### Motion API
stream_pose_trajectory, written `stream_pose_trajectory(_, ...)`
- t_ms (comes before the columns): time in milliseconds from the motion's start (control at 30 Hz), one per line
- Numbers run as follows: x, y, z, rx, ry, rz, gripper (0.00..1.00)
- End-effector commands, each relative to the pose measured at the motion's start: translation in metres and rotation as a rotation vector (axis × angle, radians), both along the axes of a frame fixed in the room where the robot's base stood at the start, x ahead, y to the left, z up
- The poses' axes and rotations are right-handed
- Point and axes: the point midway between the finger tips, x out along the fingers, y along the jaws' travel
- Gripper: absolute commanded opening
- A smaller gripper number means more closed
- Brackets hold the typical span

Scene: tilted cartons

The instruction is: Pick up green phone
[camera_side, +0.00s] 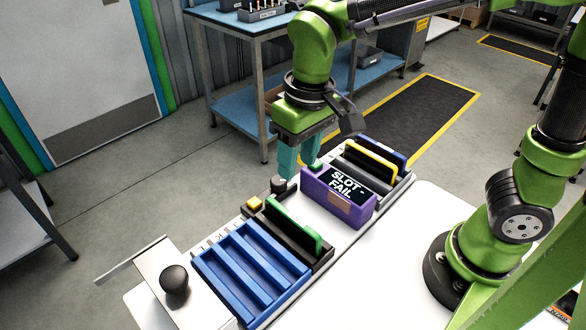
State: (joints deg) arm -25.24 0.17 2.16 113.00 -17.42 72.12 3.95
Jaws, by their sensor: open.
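The green phone (296,226) stands on edge in a black holder, with its green rim facing up and its lower part hidden in the holder. My gripper (299,168) hangs with its teal fingers pointing down, behind the phone and beside the purple box. The fingers are apart with nothing visible between them. The gripper is clear of the phone.
A purple box (323,194) reading "SLOT-FAIL" stands right of the phone. A blue slotted rack (247,270) lies in front left. Yellow-edged (371,158) and blue-edged (390,152) slabs stand at the back. A black knob (174,279) sits at front left. White table space is clear at right.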

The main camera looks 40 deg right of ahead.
Motion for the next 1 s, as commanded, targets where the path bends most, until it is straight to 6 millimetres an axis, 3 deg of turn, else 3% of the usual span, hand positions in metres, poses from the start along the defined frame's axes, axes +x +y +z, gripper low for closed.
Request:
stream_pose_trajectory(100,0.01,0.017,-0.002,-0.056,0.05,0.006,0.46)
stream_pose_trajectory(200,0.014,0.015,0.007,-0.076,0.056,-0.026,0.46)
stream_pose_trajectory(267,0.011,0.013,0.003,-0.082,0.069,-0.036,0.46)
stream_pose_trajectory(700,0.009,0.011,-0.085,-0.082,0.075,-0.041,0.46)
stream_pose_trajectory(1000,0.01,0.011,-0.113,-0.079,0.071,-0.042,0.46)
